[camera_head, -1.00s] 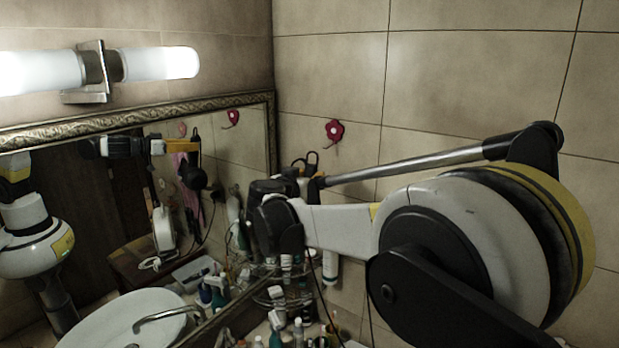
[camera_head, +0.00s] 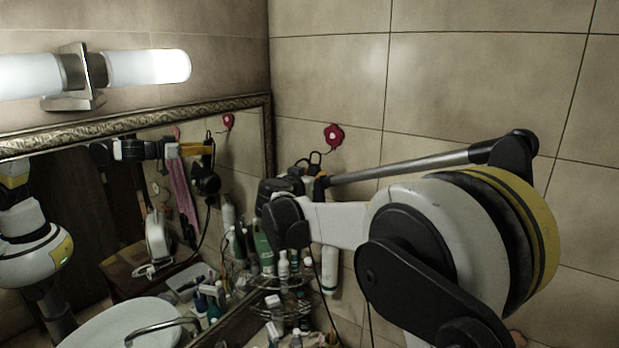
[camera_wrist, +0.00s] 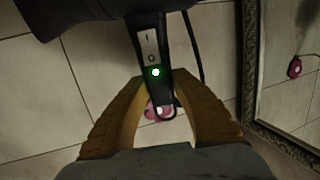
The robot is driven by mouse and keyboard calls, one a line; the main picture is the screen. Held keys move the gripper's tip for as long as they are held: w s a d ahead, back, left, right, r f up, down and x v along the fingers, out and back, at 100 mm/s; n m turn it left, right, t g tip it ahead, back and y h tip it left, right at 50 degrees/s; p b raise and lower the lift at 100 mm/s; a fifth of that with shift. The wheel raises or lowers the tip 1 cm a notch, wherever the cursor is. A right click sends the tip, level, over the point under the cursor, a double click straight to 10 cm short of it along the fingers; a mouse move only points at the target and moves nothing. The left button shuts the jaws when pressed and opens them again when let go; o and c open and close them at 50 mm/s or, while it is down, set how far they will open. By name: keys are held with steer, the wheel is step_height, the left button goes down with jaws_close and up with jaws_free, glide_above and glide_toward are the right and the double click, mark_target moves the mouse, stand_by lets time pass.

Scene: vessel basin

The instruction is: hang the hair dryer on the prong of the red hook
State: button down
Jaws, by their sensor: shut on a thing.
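The red flower-shaped hook (camera_head: 334,136) is on the tiled wall, its thin dark prong below it. In the wrist view, the hook (camera_wrist: 152,112) is partly covered by the dryer's loop. The black hair dryer (camera_wrist: 150,42) has a grey switch plate with a green light. My gripper (camera_wrist: 161,82) is shut on its handle with yellow-brown fingers. In the head view, the dryer (camera_head: 314,159) shows a black loop just left of and below the hook, apart from it in the picture. My arm hides most of the dryer and gripper there. The depth gap between loop and prong cannot be told.
A framed mirror (camera_head: 200,113) on the left wall reflects my arm, the dryer and the hook. Bottles (camera_head: 290,270) crowd a corner rack below. A dark cord hangs down past the rack. The wall right of the hook is bare.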

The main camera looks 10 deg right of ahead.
steer(key=shift+w+d+f+b, duration=0.1)
steer(key=shift+w+d+f, duration=0.15)
steer(key=shift+w+d, duration=0.4)
steer(key=shift+w+d+f+b, duration=0.1)
steer(key=shift+w+d+f, duration=0.15)
steer(key=shift+w+d, duration=0.35)
steer(key=shift+w+d+f+b, duration=0.1)
steer(key=shift+w+d+f, duration=0.15)
steer(key=shift+w+d, duration=0.4)
